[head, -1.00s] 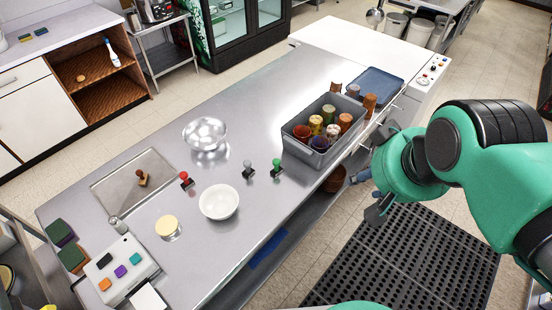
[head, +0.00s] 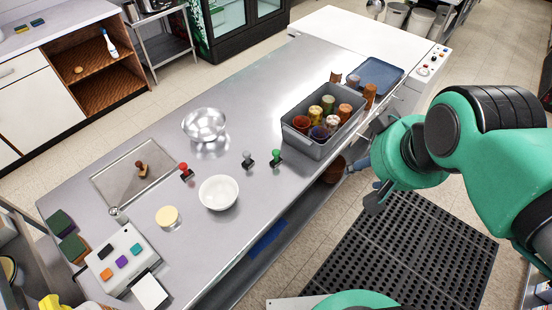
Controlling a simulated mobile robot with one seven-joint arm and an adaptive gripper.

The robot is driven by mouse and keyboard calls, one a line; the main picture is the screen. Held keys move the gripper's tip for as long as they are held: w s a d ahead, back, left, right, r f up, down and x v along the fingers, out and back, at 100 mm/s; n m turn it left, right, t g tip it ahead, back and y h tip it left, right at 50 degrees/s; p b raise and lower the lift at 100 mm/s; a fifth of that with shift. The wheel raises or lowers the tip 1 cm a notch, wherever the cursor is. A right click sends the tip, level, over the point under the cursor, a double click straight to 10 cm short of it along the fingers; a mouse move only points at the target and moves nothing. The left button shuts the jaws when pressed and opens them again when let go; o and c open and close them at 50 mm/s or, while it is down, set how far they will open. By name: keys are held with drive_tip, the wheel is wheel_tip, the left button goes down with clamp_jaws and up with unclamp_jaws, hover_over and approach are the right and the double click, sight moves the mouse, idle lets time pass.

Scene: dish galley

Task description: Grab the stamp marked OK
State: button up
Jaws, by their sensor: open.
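Several stamps stand on the steel counter (head: 270,85): one with a red knob (head: 185,170), one with a grey knob (head: 247,157), one with a green knob (head: 276,156), and a brown one (head: 142,168) on a flat grey tray (head: 108,190). No OK mark is readable on any of them from here. My gripper (head: 367,190) is open and hangs beyond the counter's right edge, above the floor mat. It is apart from all the stamps, with the green-knobbed one closest. My arm partly hides the gripper.
A grey crate of jars (head: 318,147) stands near the counter's right edge. A white box with coloured pads (head: 130,238) is at the front left.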

drive_tip(key=w+a+f+g, duration=0.1)
drive_tip(key=w+a+g, duration=0.15)
drive_tip(key=w, duration=0.95)
drive_tip(key=m+g, duration=0.1)
drive_tip(key=g, duration=0.2)
hover_over(276, 152)
wheel_tip(276, 152, down, 24)
drive_tip(key=shift+w+f, duration=0.1)
drive_tip(key=shift+f, duration=0.05)
drive_tip(key=shift+f+b, duration=0.9)
drive_tip(key=shift+f, duration=3.35)
